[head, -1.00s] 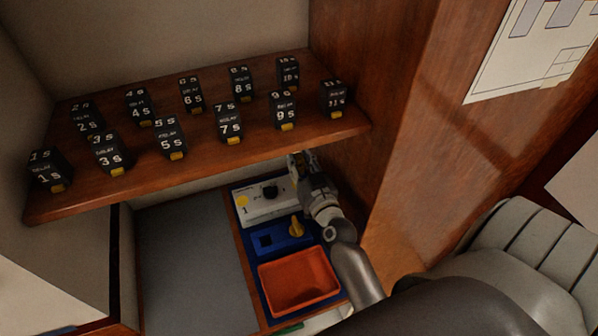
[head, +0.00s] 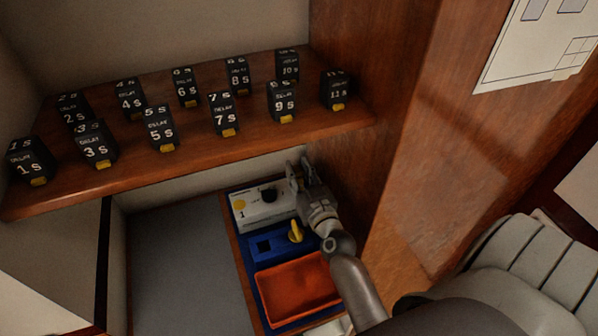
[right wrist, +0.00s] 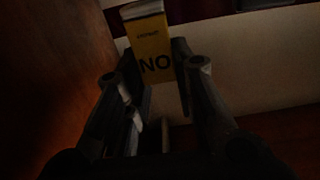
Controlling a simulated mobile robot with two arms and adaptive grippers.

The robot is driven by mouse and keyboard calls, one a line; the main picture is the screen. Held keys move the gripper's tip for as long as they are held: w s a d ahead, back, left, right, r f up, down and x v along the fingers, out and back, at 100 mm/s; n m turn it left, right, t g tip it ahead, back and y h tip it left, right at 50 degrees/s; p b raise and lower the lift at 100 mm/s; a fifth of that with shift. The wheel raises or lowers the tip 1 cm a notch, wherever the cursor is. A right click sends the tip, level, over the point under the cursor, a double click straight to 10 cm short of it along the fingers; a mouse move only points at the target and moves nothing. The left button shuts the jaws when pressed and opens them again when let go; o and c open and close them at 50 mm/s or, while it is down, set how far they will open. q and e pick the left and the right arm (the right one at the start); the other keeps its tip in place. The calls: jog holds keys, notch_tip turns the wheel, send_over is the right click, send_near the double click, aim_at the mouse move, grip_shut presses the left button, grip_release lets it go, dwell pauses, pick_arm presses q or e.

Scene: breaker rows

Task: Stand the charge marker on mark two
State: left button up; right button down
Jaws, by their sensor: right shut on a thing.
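My right gripper (head: 298,172) is beside the white box, below the right end of the shelf. In the right wrist view, its fingers (right wrist: 155,82) are on either side of a yellow block (right wrist: 154,58) with a pale top and dark letters reading "NO". The gripper is shut on this block, which hardly shows in the head view. No label identifies it as the charge marker. A white box (head: 250,210) has a black knob and a yellow disc reading 1. No mark two can be made out. My left gripper is not in view.
A wooden shelf (head: 190,152) carries several black delay blocks (head: 225,114) with yellow tabs. Below are a blue holder (head: 275,250) with a square hole and a yellow peg (head: 296,231), and an orange tray (head: 298,288). A wooden panel (head: 350,190) stands close right of my gripper.

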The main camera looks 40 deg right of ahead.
jog(key=shift+f, duration=0.2)
jog(key=c, duration=1.2)
grip_release()
jog(key=shift+r+p, duration=0.3)
jog(key=shift+r, duration=0.2)
jog(key=shift+s+r, duration=0.15)
jog(key=shift+r, duration=0.05)
jog(key=b+v, duration=0.3)
jog(key=v, duration=0.8)
jog(key=shift+s, duration=0.4)
jog(key=shift+f, duration=0.15)
